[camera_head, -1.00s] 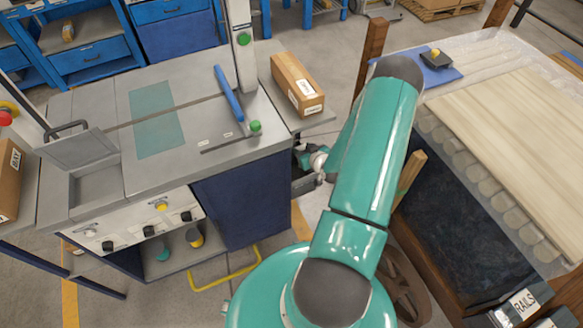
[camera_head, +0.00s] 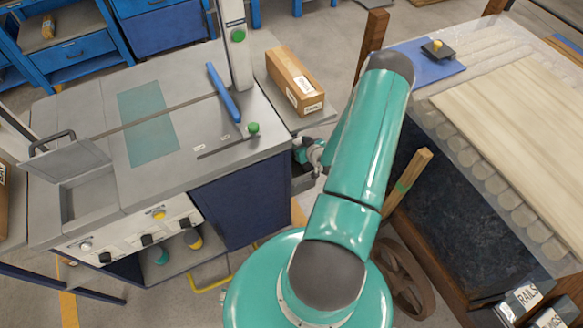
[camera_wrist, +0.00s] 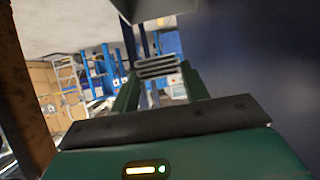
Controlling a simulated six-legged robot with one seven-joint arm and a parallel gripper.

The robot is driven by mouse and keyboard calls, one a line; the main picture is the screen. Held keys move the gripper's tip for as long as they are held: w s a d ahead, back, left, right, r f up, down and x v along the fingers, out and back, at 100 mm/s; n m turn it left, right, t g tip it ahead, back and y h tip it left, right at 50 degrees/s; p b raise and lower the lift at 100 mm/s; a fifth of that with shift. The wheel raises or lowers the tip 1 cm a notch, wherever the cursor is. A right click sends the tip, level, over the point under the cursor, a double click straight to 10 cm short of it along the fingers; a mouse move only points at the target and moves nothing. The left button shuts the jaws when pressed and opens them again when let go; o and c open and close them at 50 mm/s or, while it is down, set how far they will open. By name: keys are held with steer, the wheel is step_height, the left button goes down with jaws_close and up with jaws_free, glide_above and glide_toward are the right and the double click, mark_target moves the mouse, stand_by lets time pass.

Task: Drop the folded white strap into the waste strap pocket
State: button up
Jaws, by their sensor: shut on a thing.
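The folded white strap (camera_wrist: 157,67) shows in the wrist view as a small stack of pale layers between my fingertips. My gripper (camera_wrist: 158,74) is shut on it. In the head view my wrist (camera_head: 312,152) is low beside the right end of the grey machine, partly behind my own arm; the strap and fingers cannot be made out there. A grey open-topped box (camera_head: 303,181) on the machine's side, just below my wrist, looks like the waste strap pocket. A grey edge (camera_wrist: 150,8) lies above the strap in the wrist view; I cannot tell whether it is the pocket.
The machine's dark blue side panel (camera_head: 240,195) is close to my gripper. A wooden post (camera_head: 408,182) and the board stack (camera_head: 520,125) stand to the right of my arm.

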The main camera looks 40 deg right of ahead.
steer(key=shift+f, duration=1.65)
steer(key=o, duration=1.1)
steer(key=shift+s, duration=0.1)
steer(key=v, duration=1.3)
steer(key=shift+s+a+r, duration=0.15)
steer(key=shift+s+r, duration=0.05)
steer(key=shift+s, duration=0.05)
